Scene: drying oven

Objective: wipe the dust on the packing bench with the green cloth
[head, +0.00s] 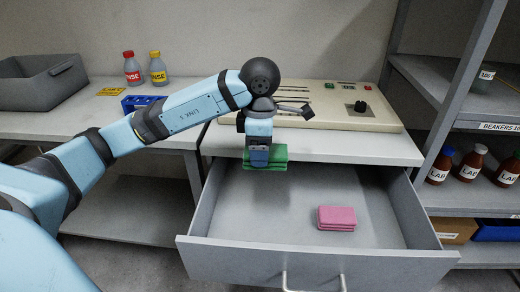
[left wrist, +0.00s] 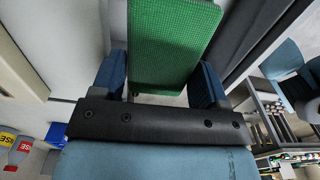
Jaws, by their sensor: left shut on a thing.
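A folded green cloth (head: 279,154) is held by my left gripper (head: 258,160), which is shut on it. The cloth is above the back part of the open drawer (head: 310,262), near the bench front edge. In the left wrist view the green cloth (left wrist: 172,45) sits between the two fingers. A pink folded cloth (head: 337,218) lies in the drawer, to the right of my gripper. I cannot make out dust on the bench tops, and cannot tell which is the packing bench. My right gripper is not in view.
The left bench (head: 60,122) holds a grey bin (head: 40,90), two bottles (head: 132,68) and a blue rack (head: 140,102). A beige panel device (head: 320,100) stands on the bench over the drawer. A shelf unit (head: 425,75) with brown bottles (head: 471,163) is at the right.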

